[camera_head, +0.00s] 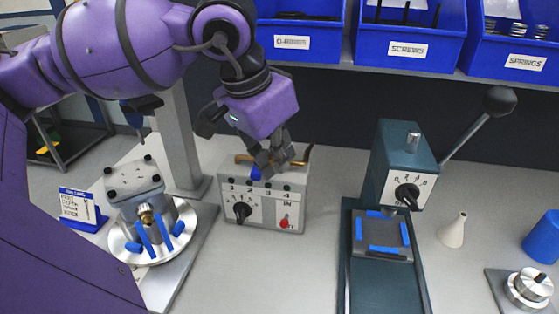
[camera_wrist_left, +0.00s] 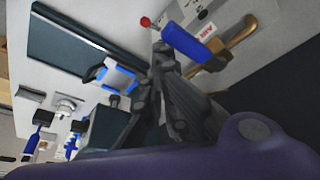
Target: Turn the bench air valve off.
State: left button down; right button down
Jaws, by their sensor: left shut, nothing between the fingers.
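The bench air valve shows as a blue lever (camera_head: 255,173) by a brass pipe (camera_head: 307,154) at the top of a grey control box (camera_head: 262,215). My left gripper (camera_head: 271,165) is shut and empty, pointing down over the box top, with its fingers right beside the lever and hiding part of it. In the left wrist view the blue lever (camera_wrist_left: 187,44) lies close to the fingertips (camera_wrist_left: 163,52), with the brass pipe (camera_wrist_left: 240,40) and a red-lettered label beyond. I cannot tell whether the fingers touch the lever. My right gripper is not in view.
The box front has a black knob (camera_head: 242,212) and a red button (camera_head: 285,224). A green press (camera_head: 405,165) with a long lever stands to the right, a round fixture (camera_head: 152,240) to the left. Blue bins (camera_head: 410,40) sit on a shelf above. Bench in front of the box is clear.

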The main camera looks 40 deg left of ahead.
pick_arm(q)
jog(key=shift+s+a, duration=0.15)
jog(key=shift+s, duration=0.05)
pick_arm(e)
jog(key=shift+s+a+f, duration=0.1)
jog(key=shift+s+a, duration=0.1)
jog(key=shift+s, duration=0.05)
pick_arm(q)
jog(key=shift+r, duration=0.1)
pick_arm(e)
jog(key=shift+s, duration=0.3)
